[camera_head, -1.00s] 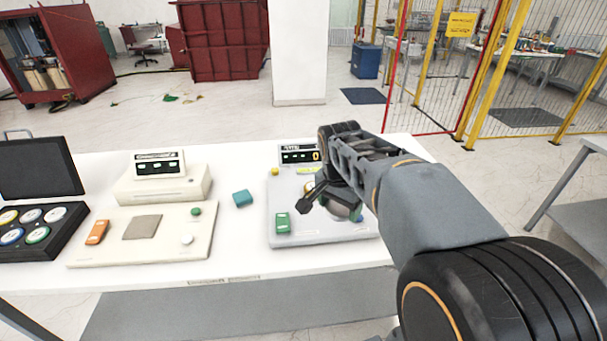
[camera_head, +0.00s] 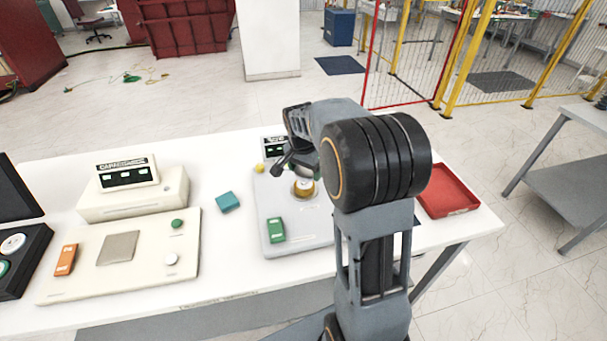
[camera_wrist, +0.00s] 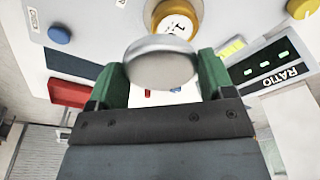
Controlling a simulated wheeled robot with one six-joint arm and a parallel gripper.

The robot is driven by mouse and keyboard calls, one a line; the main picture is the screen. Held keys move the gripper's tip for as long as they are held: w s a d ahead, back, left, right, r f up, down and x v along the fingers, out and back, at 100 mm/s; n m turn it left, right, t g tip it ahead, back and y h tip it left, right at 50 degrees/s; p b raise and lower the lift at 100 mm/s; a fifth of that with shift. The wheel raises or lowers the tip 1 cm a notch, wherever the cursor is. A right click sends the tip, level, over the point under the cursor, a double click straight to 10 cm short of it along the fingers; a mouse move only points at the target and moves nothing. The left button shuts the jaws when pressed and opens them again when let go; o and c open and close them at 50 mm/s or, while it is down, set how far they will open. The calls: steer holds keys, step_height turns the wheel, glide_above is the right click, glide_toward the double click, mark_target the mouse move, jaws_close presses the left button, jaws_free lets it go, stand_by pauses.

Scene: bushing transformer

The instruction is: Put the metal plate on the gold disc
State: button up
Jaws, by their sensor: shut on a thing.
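The metal plate (camera_wrist: 160,62) is a round silver disc held between the green fingers of my gripper (camera_wrist: 162,66) in the wrist view. The gold disc (camera_wrist: 176,17) shows just beyond the plate, with a white marked face and a gold rim. A gap seems to show between them, but I cannot tell its height. In the head view the gold disc (camera_head: 303,188) sits on the pale grey panel (camera_head: 285,243), left of my arm. My arm hides most of the gripper there.
A green block (camera_head: 276,230) lies on the panel's front left. A dark display (camera_wrist: 268,70) stands beside the gold disc. A red tray (camera_head: 450,191) is to the right of my arm. A teal block (camera_head: 228,202) and a cream device (camera_head: 135,190) are to the left.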

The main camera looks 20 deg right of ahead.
mark_target(304, 170)
steer(key=w+f, duration=0.2)
steer(key=f, duration=0.1)
steer(key=shift+w+d+f+p, duration=0.1)
steer(key=shift+w+d+p, duration=0.2)
steer(key=shift+d+p, duration=0.1)
steer(key=shift+w+f, duration=0.2)
steer(key=shift+f, duration=1.5)
steer(key=shift+f, duration=0.1)
steer(key=shift+f, duration=0.15)
steer(key=o, duration=1)
